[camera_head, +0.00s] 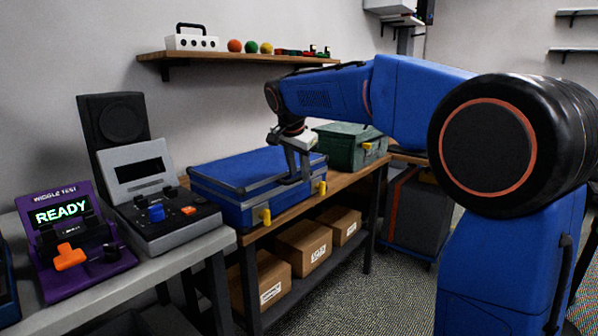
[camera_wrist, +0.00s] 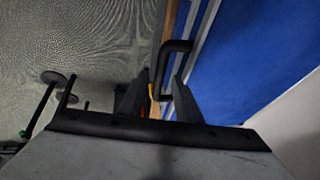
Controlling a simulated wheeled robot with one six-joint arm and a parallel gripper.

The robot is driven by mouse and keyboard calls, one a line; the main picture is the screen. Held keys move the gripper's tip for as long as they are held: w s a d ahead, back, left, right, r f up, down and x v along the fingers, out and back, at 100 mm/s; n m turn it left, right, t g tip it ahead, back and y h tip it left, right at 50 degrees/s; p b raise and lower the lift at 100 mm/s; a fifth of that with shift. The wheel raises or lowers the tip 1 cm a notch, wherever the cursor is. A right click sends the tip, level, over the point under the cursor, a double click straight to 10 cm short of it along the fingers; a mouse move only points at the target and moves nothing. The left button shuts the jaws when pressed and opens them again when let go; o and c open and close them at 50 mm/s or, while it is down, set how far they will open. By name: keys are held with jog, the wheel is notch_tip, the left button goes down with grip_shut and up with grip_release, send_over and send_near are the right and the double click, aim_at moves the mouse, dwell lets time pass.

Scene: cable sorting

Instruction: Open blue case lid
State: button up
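The blue case (camera_head: 245,172) lies flat on the wooden bench with its lid down. Two yellow latches show on its front, a near one (camera_head: 265,215) and a far one (camera_head: 322,188). My gripper (camera_head: 296,178) points down at the case's front edge, between the latches. In the wrist view the blue lid (camera_wrist: 245,60) fills the right side. A black handle (camera_wrist: 178,46) on its edge reaches down between the fingers of my gripper (camera_wrist: 160,85). The fingers stand apart with a gap around the handle. Whether either finger touches it is hard to tell.
A green case (camera_head: 345,146) stands behind the blue one on the bench. Cardboard boxes (camera_head: 303,245) sit on the shelf below. A wall shelf (camera_head: 240,57) hangs above. A grey table (camera_head: 190,250) with a purple tester (camera_head: 75,240) is at the left.

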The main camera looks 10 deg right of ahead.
jog(key=shift+f, duration=0.1)
jog(key=shift+c, duration=0.7)
grip_shut()
